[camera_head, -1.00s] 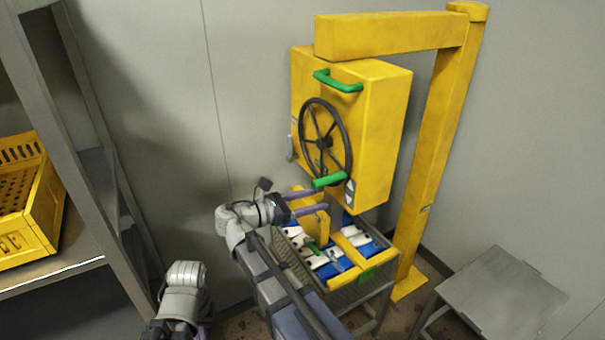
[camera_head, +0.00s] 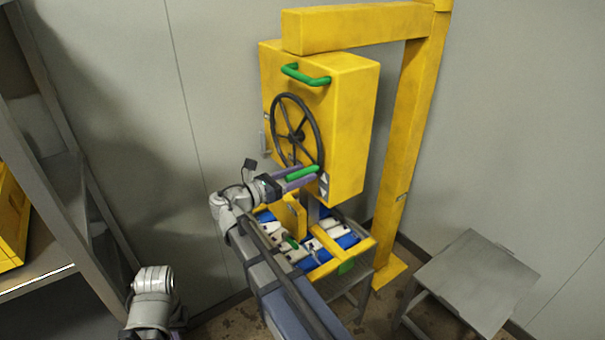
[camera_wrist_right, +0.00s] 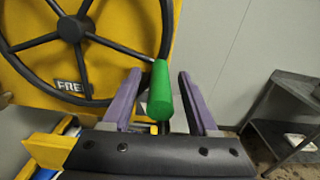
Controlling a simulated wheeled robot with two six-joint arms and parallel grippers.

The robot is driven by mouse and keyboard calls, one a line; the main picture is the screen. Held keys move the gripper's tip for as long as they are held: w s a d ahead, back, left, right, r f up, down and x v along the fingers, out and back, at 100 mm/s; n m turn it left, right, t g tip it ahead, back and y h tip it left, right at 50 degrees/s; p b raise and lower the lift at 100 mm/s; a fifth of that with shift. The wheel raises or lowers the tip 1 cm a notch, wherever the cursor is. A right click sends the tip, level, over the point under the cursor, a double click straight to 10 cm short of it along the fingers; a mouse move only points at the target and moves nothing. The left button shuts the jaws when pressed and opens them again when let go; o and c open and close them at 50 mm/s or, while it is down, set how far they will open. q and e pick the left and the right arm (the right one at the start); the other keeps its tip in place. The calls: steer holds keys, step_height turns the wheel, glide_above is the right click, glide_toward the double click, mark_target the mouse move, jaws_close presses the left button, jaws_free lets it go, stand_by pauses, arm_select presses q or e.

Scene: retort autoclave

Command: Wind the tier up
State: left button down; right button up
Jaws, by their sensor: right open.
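A black spoked handwheel (camera_head: 297,135) is mounted on the yellow hoist box (camera_head: 348,120). A green crank handle (camera_head: 302,173) sticks out from the wheel's lower rim. My right gripper (camera_head: 307,180) is open, with its purple fingers at the handle. In the right wrist view the green handle (camera_wrist_right: 160,92) lies between the two fingers, with gaps on both sides. The tier, a tray with a yellow frame (camera_head: 362,253), sits low under the box and holds blue and white packs. My left arm shows at the bottom left, but its gripper is out of frame.
A fixed green grab handle (camera_head: 305,76) is higher on the box. A yellow post (camera_head: 402,160) stands right of it. A grey table (camera_head: 470,280) is at the lower right. A metal shelf (camera_head: 60,150) with a yellow crate (camera_head: 12,225) is at the left.

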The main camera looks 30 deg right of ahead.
steer(key=shift+d, duration=0.45)
jaws_close()
stand_by(1.2)
